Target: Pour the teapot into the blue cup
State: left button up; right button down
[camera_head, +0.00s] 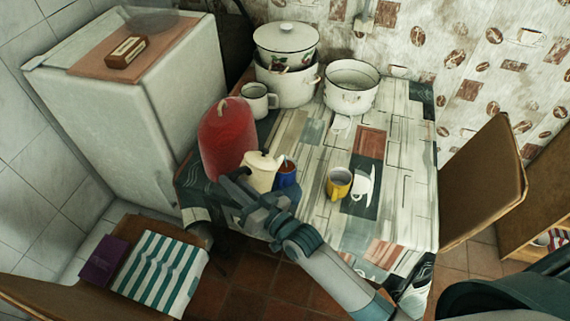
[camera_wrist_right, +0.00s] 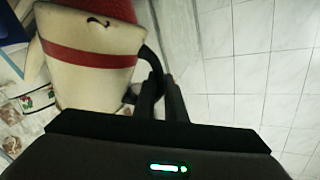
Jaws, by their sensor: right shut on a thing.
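The cream teapot (camera_head: 262,171) is near the table's front left edge, partly behind my right gripper (camera_head: 238,186). In the right wrist view, the teapot (camera_wrist_right: 88,72) has a red band and a black handle, and my right gripper (camera_wrist_right: 163,92) is shut on that handle. The teapot looks about upright; I cannot tell whether it touches the table. The blue cup (camera_head: 287,175) stands just right of the teapot, with dark brown inside, its lower part partly hidden by my arm. My left gripper is not in view.
A tall red object (camera_head: 222,138) stands close behind the teapot. A yellow cup (camera_head: 338,184) stands further right. A white mug (camera_head: 257,102) and white enamel pots (camera_head: 350,92) are at the back. The table's middle (camera_head: 320,150) is clear.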

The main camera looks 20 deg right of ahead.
jog(key=shift+r, duration=0.2)
jog(key=s+a+f+n+b, duration=0.2)
jog(key=a+f+n+b, duration=0.2)
jog(key=f, duration=0.4)
jog(key=shift+s, duration=0.15)
jog(key=shift+a+f, duration=0.1)
jog(key=shift+s+a+f+n+b, duration=0.15)
jog(key=shift+a+f+n+b, duration=0.15)
jog(key=shift+f+n, duration=0.3)
jog(key=shift+s+a+f+n+b, duration=0.1)
jog(key=shift+a+f+n+b, duration=0.1)
jog(key=shift+f+n+b, duration=0.3)
